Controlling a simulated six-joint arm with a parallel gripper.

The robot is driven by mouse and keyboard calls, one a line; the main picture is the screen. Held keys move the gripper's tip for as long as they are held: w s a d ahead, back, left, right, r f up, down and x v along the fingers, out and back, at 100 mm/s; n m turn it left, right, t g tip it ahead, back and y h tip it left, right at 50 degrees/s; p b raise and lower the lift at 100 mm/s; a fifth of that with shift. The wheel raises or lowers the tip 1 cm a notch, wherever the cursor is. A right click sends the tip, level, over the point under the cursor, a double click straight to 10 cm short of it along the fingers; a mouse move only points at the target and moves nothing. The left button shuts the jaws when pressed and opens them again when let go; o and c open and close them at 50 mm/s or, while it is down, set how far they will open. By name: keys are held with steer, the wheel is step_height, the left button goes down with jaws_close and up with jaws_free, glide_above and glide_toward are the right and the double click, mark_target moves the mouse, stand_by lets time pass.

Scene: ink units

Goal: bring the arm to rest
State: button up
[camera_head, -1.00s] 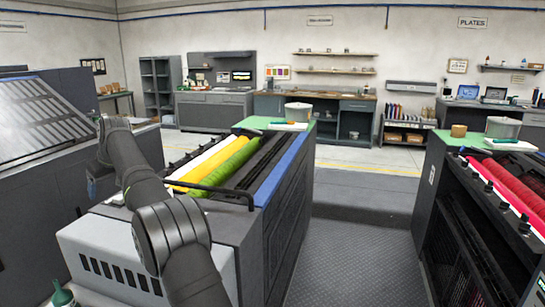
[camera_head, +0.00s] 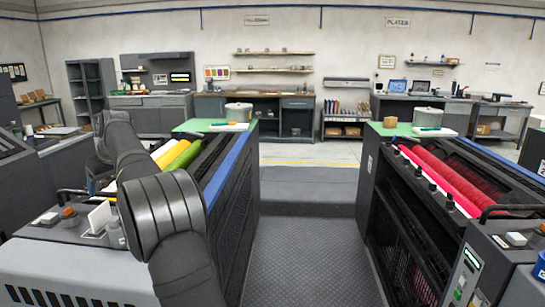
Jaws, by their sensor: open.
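My arm reaches up from the bottom of the head view, bends at a large dark joint and runs away to the upper left. My gripper (camera_head: 91,184) hangs at its far end, small and dark against the dark machine behind it. It is open, and I see nothing held in it. Its fingertips are hard to make out. The arm passes in front of the left ink unit (camera_head: 231,205), which has yellow and green rollers (camera_head: 175,154).
The right ink unit (camera_head: 372,205) has red rollers (camera_head: 450,175). A clear floor aisle (camera_head: 300,250) runs between the units. Each unit has a pale green top with a tub, the left one (camera_head: 238,112) and the right one (camera_head: 428,117). Workbenches and shelves line the back wall.

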steer(key=w+d+f+m, duration=0.1)
steer(key=w+d, duration=0.2)
steer(key=d, duration=0.3)
steer(key=shift+w+d+f+t, duration=0.15)
steer(key=shift+w+d+t, duration=0.15)
